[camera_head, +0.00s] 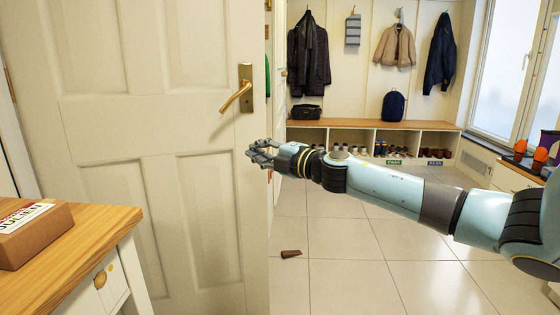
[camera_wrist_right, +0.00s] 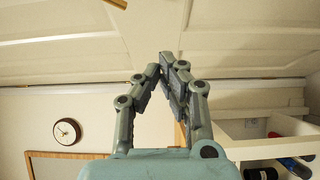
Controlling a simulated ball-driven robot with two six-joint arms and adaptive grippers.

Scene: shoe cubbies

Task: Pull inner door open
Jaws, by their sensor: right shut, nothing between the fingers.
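The white panelled door (camera_head: 140,125) fills the left of the head view and stands ajar, with the room beyond showing past its right edge. Its brass lever handle (camera_head: 238,97) is near that edge. My right gripper (camera_head: 257,152) is in front of the door's edge, below the handle; I cannot tell whether it touches the door. In the wrist view my right gripper (camera_wrist_right: 168,62) is shut and empty, its fingertips together, with the pale door (camera_wrist_right: 220,35) behind and part of the brass handle (camera_wrist_right: 119,3) at the top. My left gripper is not in view.
A wooden-topped table (camera_head: 95,230) with a cardboard box (camera_head: 35,232) stands close at left. A brown wedge (camera_head: 291,254) lies on the tiled floor. Beyond, a bench with shoe cubbies (camera_head: 375,125) stands under hung coats. A low cabinet (camera_head: 500,177) is at right. Middle floor is clear.

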